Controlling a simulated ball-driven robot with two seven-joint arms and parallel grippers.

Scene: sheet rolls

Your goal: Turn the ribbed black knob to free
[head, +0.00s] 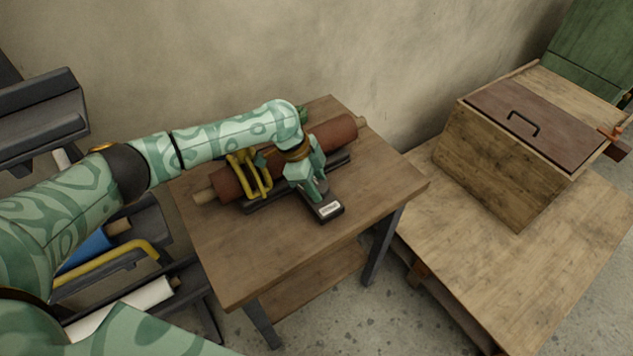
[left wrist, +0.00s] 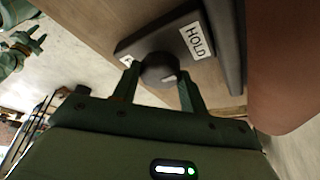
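The ribbed black knob (left wrist: 158,70) sits on a dark plate (left wrist: 145,46) in the left wrist view, with a pale mark on it. A white label reading HOLD (left wrist: 196,41) is on the plate's right part; another white label (left wrist: 127,61), mostly hidden, is at its left. My left gripper (left wrist: 160,78) has one finger on each side of the knob, close to it; contact cannot be told. In the head view my left gripper (head: 315,195) points down at the plate (head: 329,209) and hides the knob.
A brown roll (head: 333,134) lies in a holder with a yellow bracket (head: 250,172) on the wooden table (head: 250,255), just behind my gripper. The table's front is clear. A wooden box with a handled lid (head: 535,120) stands on a bench at right.

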